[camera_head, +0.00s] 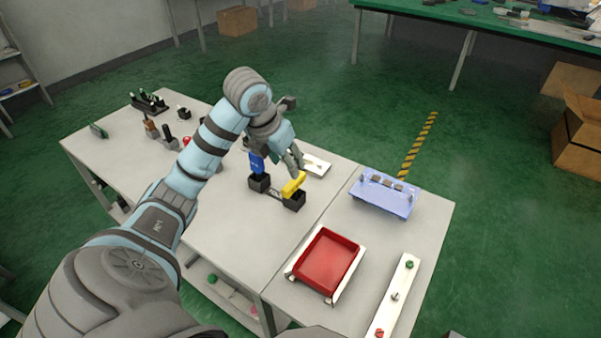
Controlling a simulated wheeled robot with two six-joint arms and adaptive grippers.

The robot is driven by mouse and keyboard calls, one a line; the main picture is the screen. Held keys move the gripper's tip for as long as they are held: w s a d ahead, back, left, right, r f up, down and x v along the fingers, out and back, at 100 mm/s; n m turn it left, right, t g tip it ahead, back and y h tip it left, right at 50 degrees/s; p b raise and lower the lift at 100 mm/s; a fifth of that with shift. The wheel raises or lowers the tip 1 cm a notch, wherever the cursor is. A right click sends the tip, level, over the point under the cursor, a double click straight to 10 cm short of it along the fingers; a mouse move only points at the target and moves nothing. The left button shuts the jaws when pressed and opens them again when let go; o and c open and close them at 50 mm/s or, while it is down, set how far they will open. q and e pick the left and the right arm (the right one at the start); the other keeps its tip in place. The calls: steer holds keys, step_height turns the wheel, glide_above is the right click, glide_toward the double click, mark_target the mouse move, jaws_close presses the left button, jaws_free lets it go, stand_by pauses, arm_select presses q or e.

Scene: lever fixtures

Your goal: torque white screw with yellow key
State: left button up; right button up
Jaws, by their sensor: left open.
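The yellow key (294,184) sits in the right-hand block of a small black holder (293,202). A blue key (257,163) stands in the holder's other block, partly behind my arm. My left gripper (296,165) is open, pointing down just above the yellow key; I cannot tell whether it touches it. The white screw (395,296) is the middle one on a white strip (402,277) at the right front, between a green screw (409,265) and a red screw (380,333). My right gripper is not in view.
A red tray (327,262) lies between the holder and the strip. A light blue fixture (384,195) stands at the table's right back. A white plate (316,165) lies behind the gripper. Black fixtures (149,103) stand at the far left. The table in front of the holder is clear.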

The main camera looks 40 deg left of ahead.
mark_target(293, 182)
arm_select(q)
steer(key=f+b, duration=0.2)
steer(key=f, duration=0.1)
steer(key=f+b, duration=0.1)
steer(key=shift+w+a+f, duration=0.15)
steer(key=shift+w+f, duration=0.15)
steer(key=shift+f, duration=0.1)
steer(key=x, duration=0.2)
steer(key=b+x, duration=0.1)
steer(key=x, duration=0.2)
steer(key=shift+w+f, duration=0.1)
steer(key=shift+w, duration=0.25)
steer(key=shift+w+f, duration=0.1)
steer(key=shift+f, duration=0.2)
jaws_close()
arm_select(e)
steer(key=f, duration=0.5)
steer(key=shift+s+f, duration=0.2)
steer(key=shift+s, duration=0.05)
